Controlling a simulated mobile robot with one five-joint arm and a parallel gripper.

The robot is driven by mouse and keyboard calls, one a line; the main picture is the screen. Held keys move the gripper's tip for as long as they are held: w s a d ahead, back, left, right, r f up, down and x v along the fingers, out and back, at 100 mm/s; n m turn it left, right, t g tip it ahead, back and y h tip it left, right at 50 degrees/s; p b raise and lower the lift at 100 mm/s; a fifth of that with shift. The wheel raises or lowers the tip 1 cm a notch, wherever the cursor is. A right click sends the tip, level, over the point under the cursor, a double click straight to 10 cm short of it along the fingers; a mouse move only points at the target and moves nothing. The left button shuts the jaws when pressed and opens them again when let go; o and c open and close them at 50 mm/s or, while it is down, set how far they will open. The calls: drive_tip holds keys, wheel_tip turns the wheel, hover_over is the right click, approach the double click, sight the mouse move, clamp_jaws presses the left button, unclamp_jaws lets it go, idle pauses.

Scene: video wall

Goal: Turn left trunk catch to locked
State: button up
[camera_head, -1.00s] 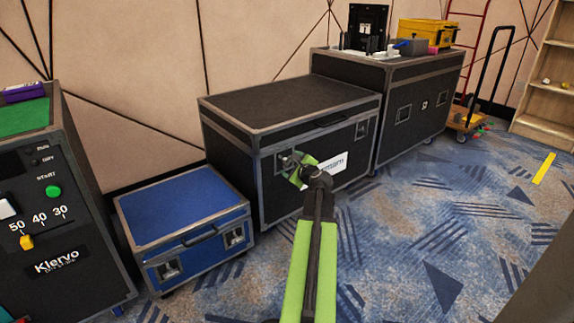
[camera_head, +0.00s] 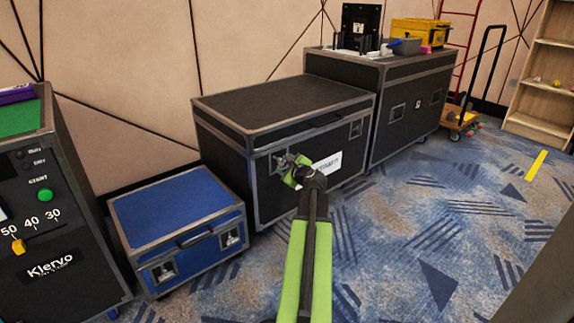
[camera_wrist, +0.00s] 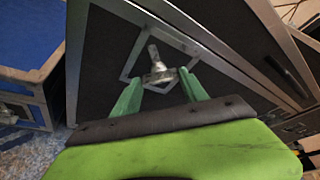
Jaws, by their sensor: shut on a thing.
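The black trunk (camera_head: 285,105) with metal edges stands closed against the wall in the head view. Its left catch (camera_wrist: 157,72) is a metal piece with a bar and round base, set in a square plate on the trunk's front. My gripper (camera_wrist: 160,84) has its green fingers on both sides of the catch's base and is shut on it. In the head view my gripper (camera_head: 298,172) covers most of this catch. The trunk's right catch (camera_head: 356,128) shows clear on the same front face.
A blue case (camera_head: 180,212) stands left of the trunk, and a taller black case (camera_head: 400,115) stands to its right. A black machine (camera_head: 55,215) with dials is at the far left. Open patterned carpet (camera_head: 440,220) lies to the right of my arm.

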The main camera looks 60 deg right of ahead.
drive_tip(key=shift+s+r, duration=0.1)
drive_tip(key=shift+r, duration=0.05)
drive_tip(key=m+p, duration=0.1)
drive_tip(key=m+y+p, duration=0.1)
drive_tip(key=shift+d+r+m+y, duration=0.1)
drive_tip(key=shift+d+m+y, duration=0.1)
drive_tip(key=shift+m+y, duration=0.15)
drive_tip(key=m+y, duration=0.2)
drive_tip(key=m, duration=0.1)
drive_tip(key=shift+s+d+t+p, duration=0.1)
drive_tip(key=shift+d+t+p, duration=0.05)
drive_tip(key=shift+t+p, duration=0.15)
drive_tip(key=shift+m, duration=0.25)
idle(0.4)
drive_tip(key=o, duration=1.4)
drive_tip(key=shift+c, duration=0.2)
